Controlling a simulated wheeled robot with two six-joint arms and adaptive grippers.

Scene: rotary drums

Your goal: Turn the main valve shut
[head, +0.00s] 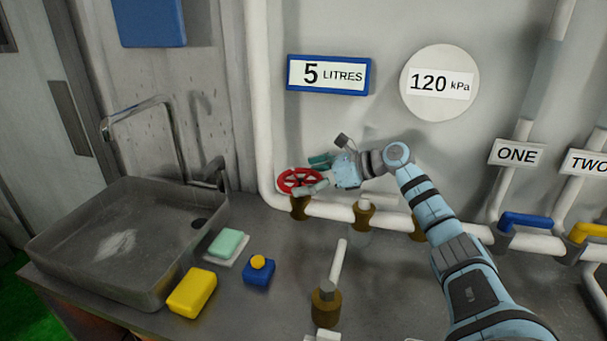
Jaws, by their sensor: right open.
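The main valve is a red handwheel (300,180) on a brass body (300,207), set on the white pipe at the back of the counter. My right gripper (318,174) is at the right side of the red wheel, with one finger behind its rim and the other in front. It is open. I cannot tell whether the fingers touch the rim. My left gripper is not in the head view.
A metal sink (120,245) with a tap is at the left. A yellow sponge (192,293), a green soap block (229,243) and a blue box (259,270) lie beside it. A brass fitting (326,303) stands at the front. Blue (525,220) and yellow (587,232) handles are at the right.

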